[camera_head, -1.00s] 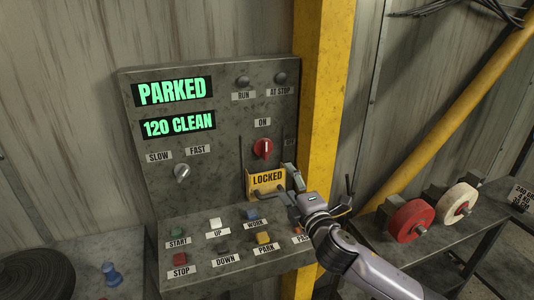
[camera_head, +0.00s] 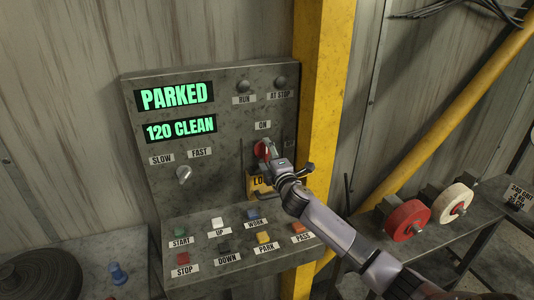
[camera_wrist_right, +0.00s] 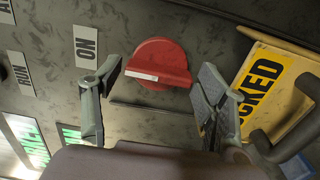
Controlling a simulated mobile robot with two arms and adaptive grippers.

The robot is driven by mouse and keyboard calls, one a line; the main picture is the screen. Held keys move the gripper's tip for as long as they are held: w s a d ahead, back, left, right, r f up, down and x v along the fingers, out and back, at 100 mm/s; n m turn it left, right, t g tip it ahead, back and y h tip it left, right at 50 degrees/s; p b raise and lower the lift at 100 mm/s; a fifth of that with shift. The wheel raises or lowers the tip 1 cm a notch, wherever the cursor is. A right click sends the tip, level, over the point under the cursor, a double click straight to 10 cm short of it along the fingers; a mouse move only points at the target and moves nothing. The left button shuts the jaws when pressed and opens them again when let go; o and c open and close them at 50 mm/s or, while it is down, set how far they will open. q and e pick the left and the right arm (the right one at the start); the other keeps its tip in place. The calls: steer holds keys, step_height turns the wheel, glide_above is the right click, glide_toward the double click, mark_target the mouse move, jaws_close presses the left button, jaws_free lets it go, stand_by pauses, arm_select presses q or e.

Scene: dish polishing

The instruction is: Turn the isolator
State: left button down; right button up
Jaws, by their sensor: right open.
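The isolator is a red rotary knob (camera_head: 261,149) on the upright grey panel, under the ON label (camera_head: 263,125). In the right wrist view the red knob (camera_wrist_right: 165,55) has a raised grip bar with a white mark on the end toward the ON label (camera_wrist_right: 86,46). My right gripper (camera_head: 269,158) is at the knob and hides part of it. In the wrist view its open fingers (camera_wrist_right: 160,74) stand on either side of the grip bar, with gaps visible. My left gripper is not in view.
A yellow LOCKED plate (camera_head: 254,184) sits just below the knob, close to one finger in the wrist view (camera_wrist_right: 268,88). Push buttons line the sloped shelf below. A yellow post (camera_head: 322,90) stands right of the panel. Red and white wheels (camera_head: 407,222) sit on the right bench.

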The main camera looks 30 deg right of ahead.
steer(key=shift+w, duration=0.25)
steer(key=shift+c, duration=0.3)
steer(key=c, duration=0.8)
